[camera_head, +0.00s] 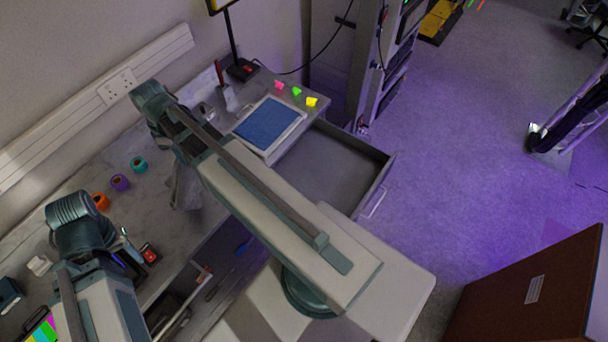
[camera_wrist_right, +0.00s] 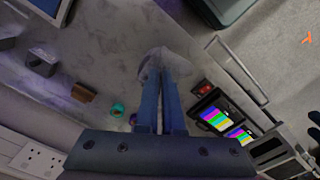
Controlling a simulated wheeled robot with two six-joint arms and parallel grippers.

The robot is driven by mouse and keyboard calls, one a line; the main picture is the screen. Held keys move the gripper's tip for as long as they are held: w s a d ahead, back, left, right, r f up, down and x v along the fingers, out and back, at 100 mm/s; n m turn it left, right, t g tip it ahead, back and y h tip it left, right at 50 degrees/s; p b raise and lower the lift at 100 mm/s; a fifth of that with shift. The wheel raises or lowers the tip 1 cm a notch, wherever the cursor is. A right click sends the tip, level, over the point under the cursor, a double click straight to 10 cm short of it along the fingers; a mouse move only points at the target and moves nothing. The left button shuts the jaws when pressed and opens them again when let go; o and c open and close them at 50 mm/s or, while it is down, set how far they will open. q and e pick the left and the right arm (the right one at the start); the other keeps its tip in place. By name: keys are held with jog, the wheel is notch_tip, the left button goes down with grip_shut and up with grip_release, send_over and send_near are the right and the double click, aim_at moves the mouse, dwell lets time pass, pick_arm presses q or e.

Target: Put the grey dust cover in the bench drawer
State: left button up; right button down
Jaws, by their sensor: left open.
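The grey dust cover (camera_head: 185,188) hangs as a crumpled cloth above the bench in the head view, partly behind my right arm. In the right wrist view my right gripper (camera_wrist_right: 161,88) has its blue fingers close together on the cover (camera_wrist_right: 160,62), which bunches at their tips. My left gripper (camera_head: 130,258) is low at the left of the head view, open, mostly hidden by its own arm, and apart from the cover. The bench drawer (camera_head: 378,180) stands pulled out at the bench's right end. Its visible floor is bare; my right arm hides its near left part.
On the bench (camera_head: 160,225) are a blue pad in a white tray (camera_head: 268,124), pink, green and yellow tags, and orange, purple and teal tape rolls (camera_head: 139,164). A dark open compartment (camera_head: 225,255) below holds tools. The purple-lit floor (camera_head: 450,150) right of the drawer is clear.

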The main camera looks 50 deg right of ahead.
jog(key=s+d+f+b, duration=0.4)
jog(key=s+d, duration=0.2)
jog(key=d, duration=0.8)
jog(key=s+d+f+b, duration=0.4)
jog(key=s+d, duration=0.2)
jog(key=d, duration=0.8)
jog(key=s+d+f+b, duration=0.4)
jog(key=s+d, duration=0.2)
jog(key=d, duration=0.8)
jog(key=shift+s, duration=0.2)
jog(key=shift+d, duration=0.1)
